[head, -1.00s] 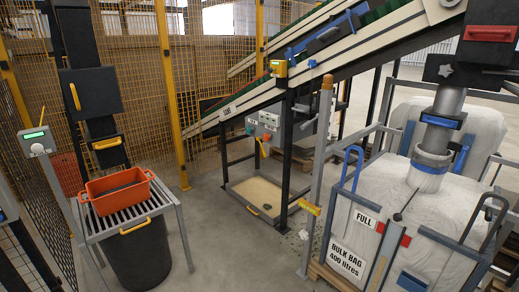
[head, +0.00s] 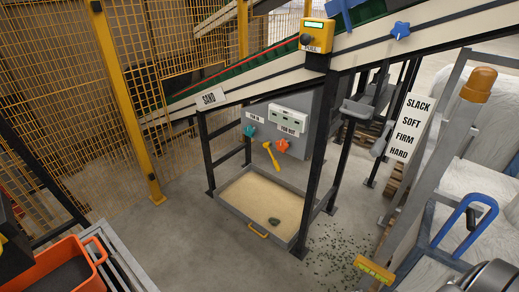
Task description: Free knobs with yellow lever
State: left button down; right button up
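A teal knob (head: 249,130) and an orange knob (head: 282,146) sit on the front of a grey box (head: 312,130) under the sloping conveyor. A yellow lever (head: 271,155) hangs at the box's front, just left of the orange knob. I cannot tell how it is attached. White labels above the knobs are too small to read surely. A blue star-shaped knob (head: 400,31) is on the conveyor's side rail, at upper right.
A shallow tray of sand (head: 226,203) with a yellow handle lies below the box. Dark bits litter the floor to its right. A post with a SLACK-to-HARD sign (head: 408,125) and a blue handle (head: 462,222) stand right. An orange tub (head: 65,266) is lower left. Yellow mesh fencing stands behind.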

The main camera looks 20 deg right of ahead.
aim_at(274, 160)
jog(key=i, duration=0.5)
jog(key=z, duration=1.7)
